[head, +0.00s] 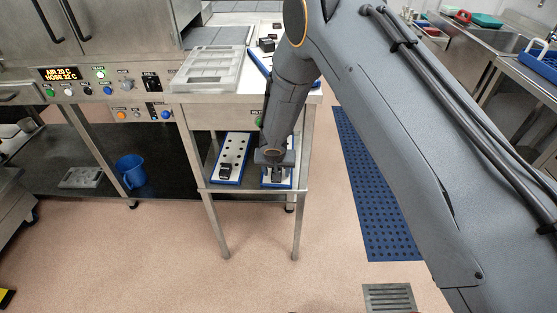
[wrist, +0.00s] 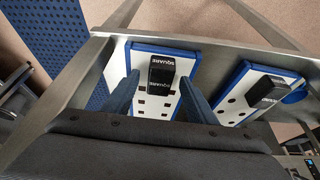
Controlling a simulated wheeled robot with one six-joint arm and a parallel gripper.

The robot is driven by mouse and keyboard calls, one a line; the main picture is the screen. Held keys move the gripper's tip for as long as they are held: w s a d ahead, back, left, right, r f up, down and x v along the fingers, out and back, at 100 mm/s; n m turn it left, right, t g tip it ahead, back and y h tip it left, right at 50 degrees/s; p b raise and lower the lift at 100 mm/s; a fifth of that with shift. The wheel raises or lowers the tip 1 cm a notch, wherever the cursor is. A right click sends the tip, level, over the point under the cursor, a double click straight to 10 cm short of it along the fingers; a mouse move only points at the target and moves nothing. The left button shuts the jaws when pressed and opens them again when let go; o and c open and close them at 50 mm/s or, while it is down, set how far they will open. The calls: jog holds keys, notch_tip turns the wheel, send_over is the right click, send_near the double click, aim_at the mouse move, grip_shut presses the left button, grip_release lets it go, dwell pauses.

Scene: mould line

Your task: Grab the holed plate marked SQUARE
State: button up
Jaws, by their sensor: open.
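In the wrist view, a white holed plate with a blue edge (wrist: 140,62) lies on a metal shelf. A black block on it (wrist: 161,72) bears the word SQUARE. My gripper (wrist: 160,84) is open, with one finger on each side of this block; I cannot tell whether either touches it. In the head view, my gripper (head: 275,163) is down over the right-hand plate (head: 289,181) on the shelf under the bench, and my arm hides much of that plate.
A second holed plate (head: 234,150) with a black block lies beside it; it also shows in the wrist view (wrist: 247,82), its label unreadable. Metal legs (head: 301,215) frame the shelf. A blue bucket (head: 131,170) stands farther left. The floor in front is clear.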

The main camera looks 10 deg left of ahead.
grip_shut()
jog(key=shift+s+r, duration=0.1)
jog(key=shift+r, duration=0.05)
